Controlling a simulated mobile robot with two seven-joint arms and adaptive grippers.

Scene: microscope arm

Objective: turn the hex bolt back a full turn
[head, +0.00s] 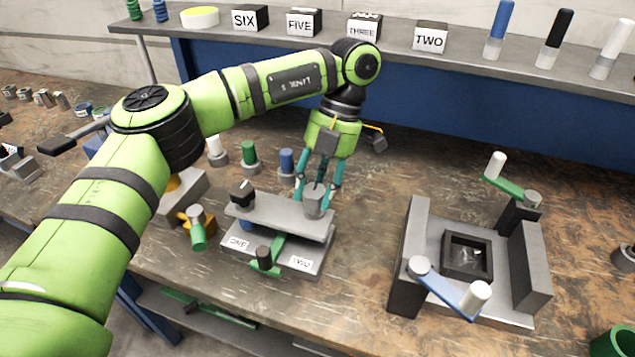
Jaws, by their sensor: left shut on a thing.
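A grey hex bolt (313,204) stands upright at the right end of a raised grey plate (275,217). My left gripper (318,187) points down from above, with its teal fingers shut around the bolt's top. The fingers partly hide the bolt, so its flats are hard to make out. The plate belongs to a fixture whose base (268,252) has white labels, one reading TWO. A dark block-like knob (242,193) sits at the plate's left end. My right gripper is out of view.
A grey vise-like fixture (408,240) with handles is at right. A shelf (400,45) runs along the back.

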